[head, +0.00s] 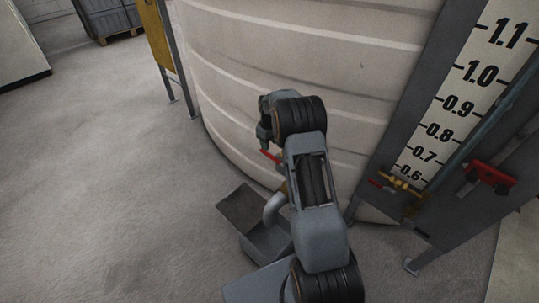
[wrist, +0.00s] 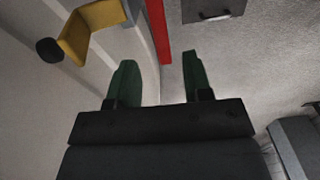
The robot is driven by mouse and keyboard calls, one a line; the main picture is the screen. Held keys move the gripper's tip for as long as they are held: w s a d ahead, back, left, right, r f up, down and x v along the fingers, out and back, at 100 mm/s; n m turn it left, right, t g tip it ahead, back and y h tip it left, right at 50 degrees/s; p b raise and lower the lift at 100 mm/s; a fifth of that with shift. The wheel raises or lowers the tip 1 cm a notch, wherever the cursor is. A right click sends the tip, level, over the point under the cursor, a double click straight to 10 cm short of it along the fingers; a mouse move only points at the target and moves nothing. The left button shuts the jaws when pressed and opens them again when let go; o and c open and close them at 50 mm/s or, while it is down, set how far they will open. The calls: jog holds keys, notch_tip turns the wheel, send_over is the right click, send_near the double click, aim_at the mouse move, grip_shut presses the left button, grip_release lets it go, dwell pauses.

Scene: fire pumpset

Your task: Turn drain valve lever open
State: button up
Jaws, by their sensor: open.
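The drain valve's red lever (head: 270,157) shows beside the tank in the head view, just below my gripper (head: 264,147). In the wrist view the lever (wrist: 158,32) is a long red bar coming down from the top edge. Its lower end lies in line with the gap between the green fingers of my gripper (wrist: 159,58). The fingers are apart, with nothing held, and a gap shows on each side of the lever. Whether the lever's end is at fingertip depth, I cannot tell. My arm hides most of the valve body in the head view.
The large beige tank (head: 300,45) stands close behind my gripper. A grey outlet elbow (head: 274,208) hangs over an open metal box (head: 266,240). A level gauge board (head: 465,85) with a brass valve (head: 402,184) stands at right. The floor at left is clear.

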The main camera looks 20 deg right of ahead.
aim_at(269, 155)
jog(key=shift+f+b, duration=0.5)
jog(key=shift+f, duration=2.5)
grip_shut()
